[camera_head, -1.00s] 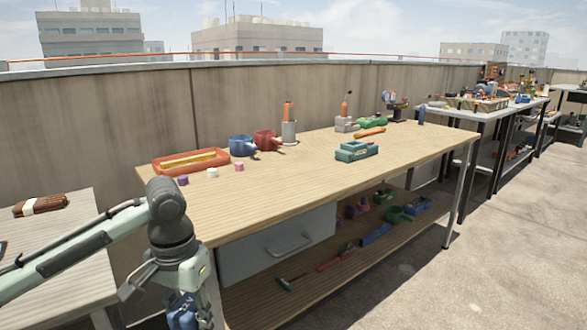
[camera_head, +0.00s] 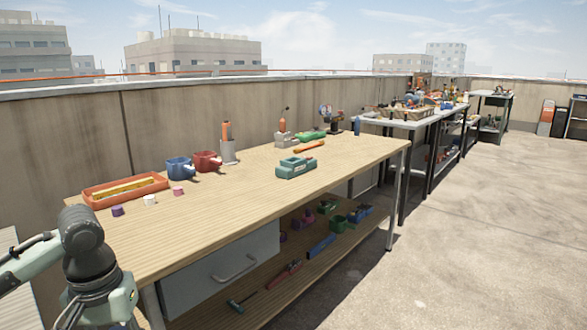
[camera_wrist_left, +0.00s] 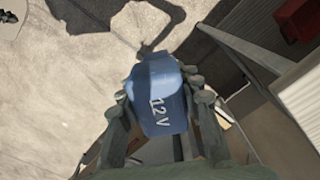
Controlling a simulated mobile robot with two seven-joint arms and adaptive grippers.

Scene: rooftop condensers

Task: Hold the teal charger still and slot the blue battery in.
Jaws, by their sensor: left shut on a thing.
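The teal charger (camera_head: 295,167) sits on the wooden workbench (camera_head: 240,207), toward its middle right, with nothing holding it. My left gripper (camera_wrist_left: 160,96) is shut on the blue battery (camera_wrist_left: 158,72), which is marked 12 V, in the left wrist view. The fingers press on its two sides, with pale ground below it. In the head view my left wrist is at the lower left corner, short of the bench's near end; its fingers and the battery are cut off there. My right gripper is not in view.
Small caps lie near the tray. An orange-handled tool (camera_head: 309,147) lies behind the charger. A drawer (camera_head: 220,272) hangs below. Open floor lies right.

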